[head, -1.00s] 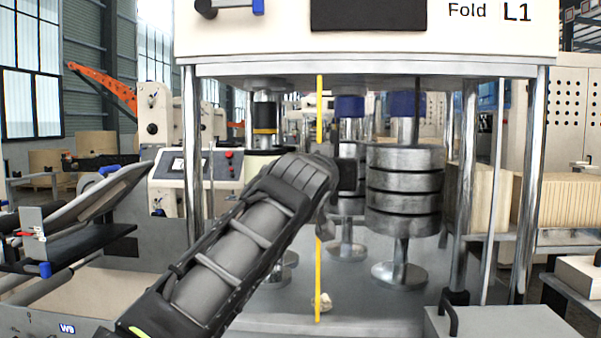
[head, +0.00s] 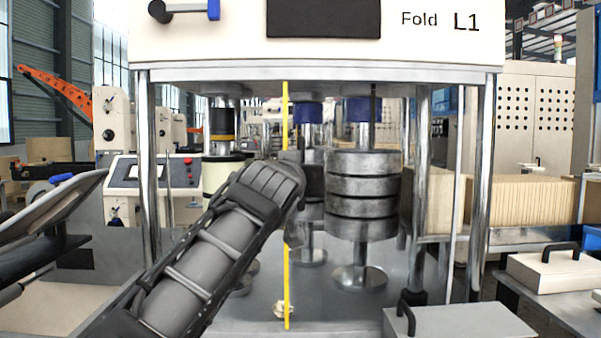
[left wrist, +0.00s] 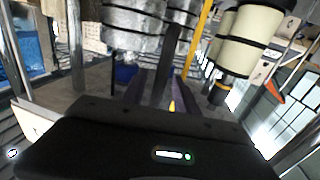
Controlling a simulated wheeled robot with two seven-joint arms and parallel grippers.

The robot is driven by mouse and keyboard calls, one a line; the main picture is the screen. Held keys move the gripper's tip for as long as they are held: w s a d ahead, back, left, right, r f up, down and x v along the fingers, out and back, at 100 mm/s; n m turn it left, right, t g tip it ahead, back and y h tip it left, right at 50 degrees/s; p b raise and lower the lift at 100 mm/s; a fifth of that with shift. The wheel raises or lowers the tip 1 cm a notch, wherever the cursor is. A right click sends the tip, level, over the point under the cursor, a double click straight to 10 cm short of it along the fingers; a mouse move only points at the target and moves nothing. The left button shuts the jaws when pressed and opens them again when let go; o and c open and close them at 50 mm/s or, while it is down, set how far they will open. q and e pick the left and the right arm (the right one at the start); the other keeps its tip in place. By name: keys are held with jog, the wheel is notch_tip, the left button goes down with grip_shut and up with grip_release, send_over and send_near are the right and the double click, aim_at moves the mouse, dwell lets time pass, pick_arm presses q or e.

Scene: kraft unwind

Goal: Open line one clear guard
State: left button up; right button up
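The line one machine, labelled "Fold L1", has an open-looking front between metal posts, and I cannot make out the clear guard's pane there. A yellow vertical strip (head: 286,120) runs down the middle of this front. It also shows in the left wrist view (left wrist: 199,35). My left gripper (head: 293,222) is at mid-height in front of the strip and hides its middle part. In the left wrist view its dark fingers (left wrist: 158,80) point toward the rollers, beside the strip. Whether they touch or grip it is unclear. My right gripper is not in view.
Stacked metal rollers (head: 363,195) stand inside the machine, right of the strip. A grey box with a black handle (head: 455,322) is at the front right. A tilted panel (head: 50,210) stands at the left. A stack of brown sheets (head: 520,203) lies at the right.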

pick_arm(q)
jog(key=shift+s, duration=0.1)
jog(key=shift+s+a+b, duration=0.1)
jog(key=shift+s+b, duration=0.1)
jog(key=shift+b, duration=0.1)
jog(key=b+v, duration=0.4)
jog(key=v, duration=0.3)
jog(key=shift+s, duration=0.1)
